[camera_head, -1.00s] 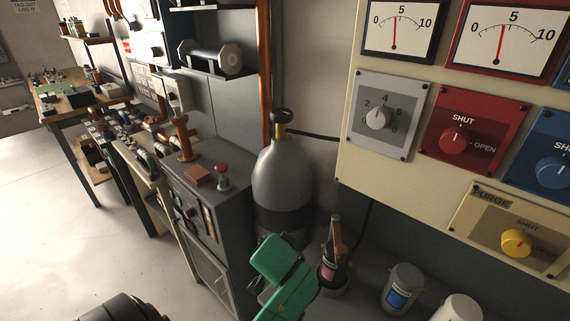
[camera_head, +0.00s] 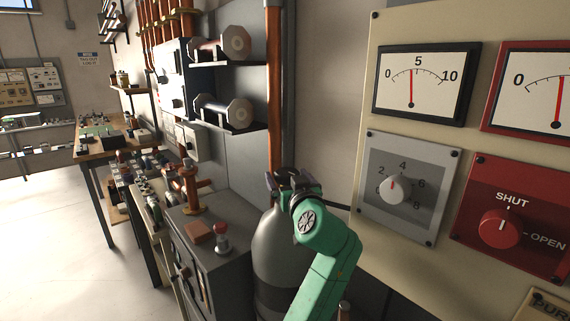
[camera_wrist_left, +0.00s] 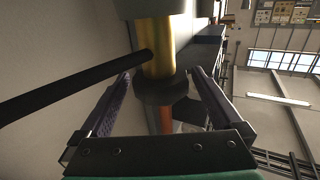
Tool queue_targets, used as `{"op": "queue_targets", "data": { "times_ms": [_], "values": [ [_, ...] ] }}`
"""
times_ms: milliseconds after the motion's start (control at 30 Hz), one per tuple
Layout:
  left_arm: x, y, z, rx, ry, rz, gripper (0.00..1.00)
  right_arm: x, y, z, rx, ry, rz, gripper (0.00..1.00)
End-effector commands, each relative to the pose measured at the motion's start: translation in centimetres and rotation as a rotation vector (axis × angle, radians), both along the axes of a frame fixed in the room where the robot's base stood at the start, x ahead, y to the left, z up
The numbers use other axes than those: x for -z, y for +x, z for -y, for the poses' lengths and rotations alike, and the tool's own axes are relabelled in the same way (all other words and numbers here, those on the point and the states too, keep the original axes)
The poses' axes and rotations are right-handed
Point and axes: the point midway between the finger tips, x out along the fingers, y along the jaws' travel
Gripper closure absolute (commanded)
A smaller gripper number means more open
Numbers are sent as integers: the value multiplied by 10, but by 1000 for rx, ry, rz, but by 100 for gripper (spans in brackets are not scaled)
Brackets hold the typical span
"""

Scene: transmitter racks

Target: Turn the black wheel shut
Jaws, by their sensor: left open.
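The black wheel (camera_wrist_left: 162,92) sits on the brass valve stem (camera_wrist_left: 155,48) of the grey gas cylinder (camera_head: 277,250). In the left wrist view it lies between the two fingers of my left gripper (camera_wrist_left: 158,98), which are spread with one on each side of it. I cannot tell whether either finger touches it. In the head view my left gripper (camera_head: 286,181) is at the cylinder's top and largely hides the wheel. My green left arm rises in front of the cylinder. My right gripper is not in view.
A black hose (camera_wrist_left: 70,85) runs from the brass stem. A cream panel (camera_head: 400,258) with gauges and knobs stands close on the right. A copper pipe (camera_head: 273,90) rises behind the cylinder. A grey cabinet (camera_head: 235,205) with a red button (camera_head: 221,230) is at left.

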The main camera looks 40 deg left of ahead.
Motion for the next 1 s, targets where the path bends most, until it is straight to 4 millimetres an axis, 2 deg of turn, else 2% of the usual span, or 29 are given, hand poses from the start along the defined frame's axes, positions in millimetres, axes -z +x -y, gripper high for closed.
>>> {"op": "queue_targets", "data": {
  "times_ms": [33, 200, 467, 667, 700, 1000],
  "values": [
    [-5, 4, -10, -3, 1, -2, 0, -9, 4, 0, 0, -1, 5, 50],
    [-2, 17, -28, -1, 1, 0, 0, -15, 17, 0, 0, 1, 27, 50],
    [1, 19, -30, 0, -1, 1, 0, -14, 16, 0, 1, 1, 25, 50],
    [1, 19, -30, 1, -1, 1, 73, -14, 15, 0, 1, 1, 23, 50],
    [1, 19, -30, 1, -1, 1, 77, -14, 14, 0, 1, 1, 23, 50],
    [1, 19, -29, 35, -1, -1, 77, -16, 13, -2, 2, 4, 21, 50]
  ]
}}
